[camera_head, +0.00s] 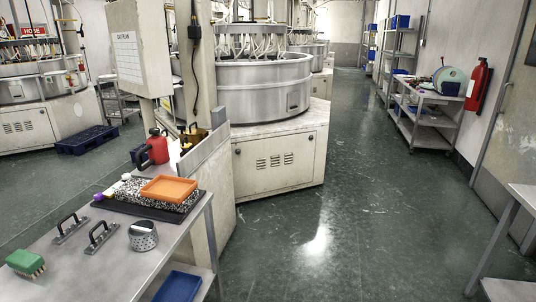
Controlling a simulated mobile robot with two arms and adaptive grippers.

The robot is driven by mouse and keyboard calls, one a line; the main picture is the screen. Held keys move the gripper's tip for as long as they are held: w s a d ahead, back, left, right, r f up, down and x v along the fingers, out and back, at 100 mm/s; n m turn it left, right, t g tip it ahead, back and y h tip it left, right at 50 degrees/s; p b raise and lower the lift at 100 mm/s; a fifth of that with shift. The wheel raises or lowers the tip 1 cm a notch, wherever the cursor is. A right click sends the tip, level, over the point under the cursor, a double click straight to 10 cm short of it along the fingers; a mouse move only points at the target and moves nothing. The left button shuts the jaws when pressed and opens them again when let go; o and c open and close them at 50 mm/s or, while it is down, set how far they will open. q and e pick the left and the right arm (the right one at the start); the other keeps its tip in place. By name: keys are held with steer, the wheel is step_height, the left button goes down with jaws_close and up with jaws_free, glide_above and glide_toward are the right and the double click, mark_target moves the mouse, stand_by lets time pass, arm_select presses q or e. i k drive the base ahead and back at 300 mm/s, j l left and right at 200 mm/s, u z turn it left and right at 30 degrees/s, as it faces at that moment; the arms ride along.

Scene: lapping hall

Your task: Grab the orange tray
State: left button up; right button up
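The orange tray (169,189) is a shallow rectangular tray. It lies on a speckled black-and-white slab (132,190) at the far end of the grey metal table (100,262) on the left. The tray looks empty and its top is uncovered. Neither of my grippers is in view.
On the same table are two black-handled tools (102,235), a perforated metal cup (143,236) and a green brush (25,263). A red can (157,147) stands behind the tray. A blue bin (178,287) sits below the table. The green floor (345,225) to the right is clear.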

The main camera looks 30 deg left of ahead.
mark_target(171, 189)
steer(key=i+u, duration=0.85)
steer(key=i+l+u, duration=0.4)
steer(key=i, duration=0.15)
steer(key=i+l+u, duration=0.45)
steer(key=j, duration=0.1)
